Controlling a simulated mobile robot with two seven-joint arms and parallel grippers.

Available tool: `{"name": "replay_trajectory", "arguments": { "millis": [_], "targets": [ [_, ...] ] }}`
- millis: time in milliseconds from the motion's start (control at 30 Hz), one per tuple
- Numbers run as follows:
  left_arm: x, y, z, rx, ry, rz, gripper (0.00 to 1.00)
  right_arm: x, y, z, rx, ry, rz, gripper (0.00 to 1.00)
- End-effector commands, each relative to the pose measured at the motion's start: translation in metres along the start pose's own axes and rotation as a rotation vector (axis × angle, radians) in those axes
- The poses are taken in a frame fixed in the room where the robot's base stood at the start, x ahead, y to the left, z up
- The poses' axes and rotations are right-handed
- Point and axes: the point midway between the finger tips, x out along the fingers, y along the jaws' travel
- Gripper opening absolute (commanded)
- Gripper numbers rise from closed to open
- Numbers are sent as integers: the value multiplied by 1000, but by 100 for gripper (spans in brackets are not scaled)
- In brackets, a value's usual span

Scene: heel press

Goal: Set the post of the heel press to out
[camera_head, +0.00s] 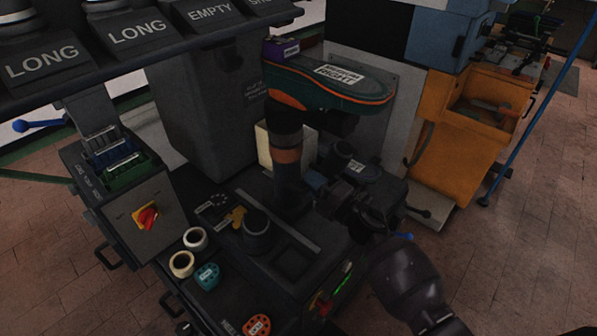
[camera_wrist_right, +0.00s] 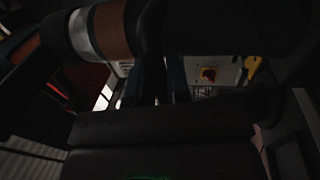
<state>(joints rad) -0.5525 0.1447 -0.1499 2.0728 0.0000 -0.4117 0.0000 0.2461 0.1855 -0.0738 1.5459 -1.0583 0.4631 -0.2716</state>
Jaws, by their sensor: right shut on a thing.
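The heel press post (camera_head: 287,180) stands upright as a dark column with an orange-brown band, under a green shoe-shaped part (camera_head: 330,85) with an orange edge and a "RIGHT" label. In the right wrist view the banded post (camera_wrist_right: 105,30) crosses the top, close to the camera. My right gripper (camera_head: 314,183) reaches in from the lower right and is shut on the post from its right side. In the wrist view the fingers (camera_wrist_right: 168,85) are dark and partly hidden, so the exact contact is hard to see. My left gripper is not in view.
A control box with a red rotary switch (camera_head: 147,216) stands at left. Tape rolls (camera_head: 182,264), a teal piece (camera_head: 207,277) and an orange piece (camera_head: 257,326) lie on the dark base. Labelled bins (camera_head: 140,32) hang at upper left. An orange machine (camera_head: 455,125) stands at right.

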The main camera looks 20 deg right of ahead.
Motion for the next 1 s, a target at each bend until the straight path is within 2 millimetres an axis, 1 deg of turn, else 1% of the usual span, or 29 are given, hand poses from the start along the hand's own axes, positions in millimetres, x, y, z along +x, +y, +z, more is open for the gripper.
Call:
{"name": "replay_trajectory", "arguments": {
  "millis": [33, 200, 400, 500, 700, 1000],
  "targets": [
    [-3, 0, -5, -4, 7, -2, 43, -13, 5, 1, -2, -1, -1, 0],
    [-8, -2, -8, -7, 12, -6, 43, -51, 11, 0, -1, -1, -2, 0],
    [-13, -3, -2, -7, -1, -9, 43, -86, 16, 0, -1, -1, -2, 0],
    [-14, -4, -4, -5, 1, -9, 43, -97, 18, 0, -1, -1, -1, 0],
    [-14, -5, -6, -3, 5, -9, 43, -109, 20, 0, 1, 0, -1, 0],
    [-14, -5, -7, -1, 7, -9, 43, -112, 19, 0, 2, 0, -2, 0]
  ]
}}
